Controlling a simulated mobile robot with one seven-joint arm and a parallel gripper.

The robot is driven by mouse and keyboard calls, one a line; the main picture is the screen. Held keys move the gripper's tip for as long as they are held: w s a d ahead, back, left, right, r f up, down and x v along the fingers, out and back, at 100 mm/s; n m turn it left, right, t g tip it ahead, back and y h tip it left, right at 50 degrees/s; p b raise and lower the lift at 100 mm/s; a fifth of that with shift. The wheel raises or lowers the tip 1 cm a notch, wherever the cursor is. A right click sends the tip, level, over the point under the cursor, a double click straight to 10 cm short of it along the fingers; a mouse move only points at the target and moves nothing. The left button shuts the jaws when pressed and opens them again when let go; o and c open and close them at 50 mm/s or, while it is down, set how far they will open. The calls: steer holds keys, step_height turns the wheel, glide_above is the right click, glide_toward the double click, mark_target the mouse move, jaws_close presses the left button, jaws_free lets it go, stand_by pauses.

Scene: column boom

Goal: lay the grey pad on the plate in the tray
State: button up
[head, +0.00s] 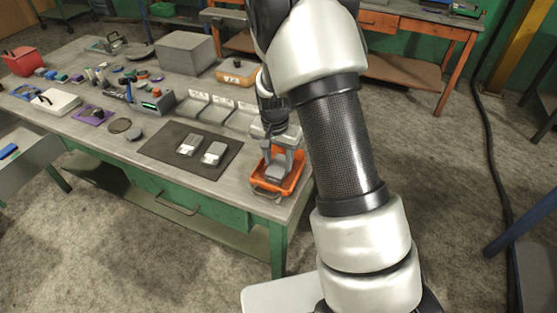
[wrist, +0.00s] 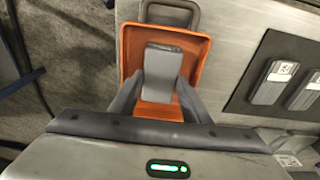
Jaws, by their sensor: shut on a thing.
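My gripper (wrist: 162,84) is shut on a grey pad (wrist: 163,64), one finger on each side of it. The pad is over the orange tray (wrist: 199,52) in the wrist view; I cannot tell if it touches anything below. In the head view the orange tray (head: 293,184) sits at the near right corner of the bench, with my gripper (head: 279,159) over it and the grey pad (head: 275,173) between the fingers. I cannot make out the plate apart from the tray's orange floor. The pad hides part of that floor.
Two similar grey blocks (head: 213,153) lie on a dark mat (head: 165,153) left of the tray. Grey bins (head: 215,115) stand behind the mat. A grey box (head: 187,53), a red bin (head: 22,61) and small parts fill the far left. The bench edge is close to the tray.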

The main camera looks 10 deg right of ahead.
mark_target(277, 169)
steer(key=o, duration=1)
steer(key=s+r+n+t+y, duration=0.1)
steer(key=s+r, duration=0.3)
steer(key=r, duration=0.7)
steer(key=s+r+n+t, duration=0.1)
steer(key=s+r, duration=0.4)
steer(key=r, duration=0.7)
steer(key=s+r+n, duration=0.1)
steer(key=s+r, duration=0.1)
steer(key=s, duration=0.3)
steer(key=s+r+n+t, duration=0.1)
steer(key=s+r+n, duration=0.1)
steer(key=s, duration=0.3)
steer(key=s+r+n+t, duration=0.1)
steer(key=s+r+n, duration=0.1)
steer(key=s, duration=0.4)
steer(key=shift+r, duration=0.15)
